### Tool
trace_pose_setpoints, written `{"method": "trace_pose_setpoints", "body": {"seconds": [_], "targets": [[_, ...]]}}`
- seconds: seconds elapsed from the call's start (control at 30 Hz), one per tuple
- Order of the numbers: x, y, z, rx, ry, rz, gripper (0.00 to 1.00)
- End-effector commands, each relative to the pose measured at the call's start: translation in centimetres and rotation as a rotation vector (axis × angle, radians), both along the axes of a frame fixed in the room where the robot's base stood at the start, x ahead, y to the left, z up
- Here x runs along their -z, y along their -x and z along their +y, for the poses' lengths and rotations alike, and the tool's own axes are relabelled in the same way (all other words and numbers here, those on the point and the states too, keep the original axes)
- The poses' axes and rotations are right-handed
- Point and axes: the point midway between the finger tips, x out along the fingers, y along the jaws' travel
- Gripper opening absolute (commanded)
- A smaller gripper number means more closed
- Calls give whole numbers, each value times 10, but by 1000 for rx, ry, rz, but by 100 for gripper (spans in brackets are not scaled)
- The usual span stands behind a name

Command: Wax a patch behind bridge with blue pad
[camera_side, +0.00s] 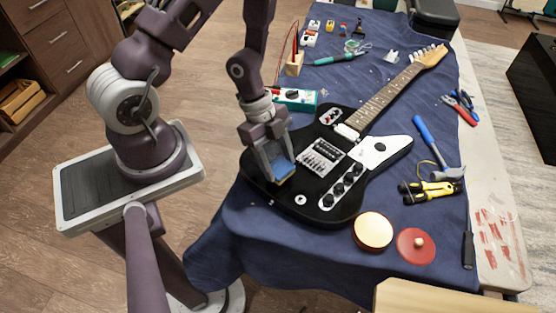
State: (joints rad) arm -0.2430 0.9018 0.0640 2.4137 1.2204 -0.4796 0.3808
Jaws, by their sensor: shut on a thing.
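My gripper (278,166) points down over the lower left part of the black guitar body (318,211). It is shut on the blue pad (285,170), whose lower edge looks yellowish. The pad is at or very near the guitar top; I cannot tell if it touches. It is left of the silver bridge (322,157), on the side away from the neck. An open round tin (373,231) with pale yellow content, likely wax, stands in front of the guitar.
The guitar lies on a blue cloth (270,244) over the table. A hammer (436,148), yellow-black tool (430,190), pliers (462,106) and screwdriver (468,245) lie at right. A teal meter (296,99) sits behind the body. Cloth is clear at front left.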

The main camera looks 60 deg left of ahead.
Motion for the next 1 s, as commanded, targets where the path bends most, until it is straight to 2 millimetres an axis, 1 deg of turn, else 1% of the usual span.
{"method": "trace_pose_setpoints", "body": {"seconds": [0.33,1.0], "targets": [[1,0,0,-1,0,1,8],[14,0,0,-1,1,1,8]]}}
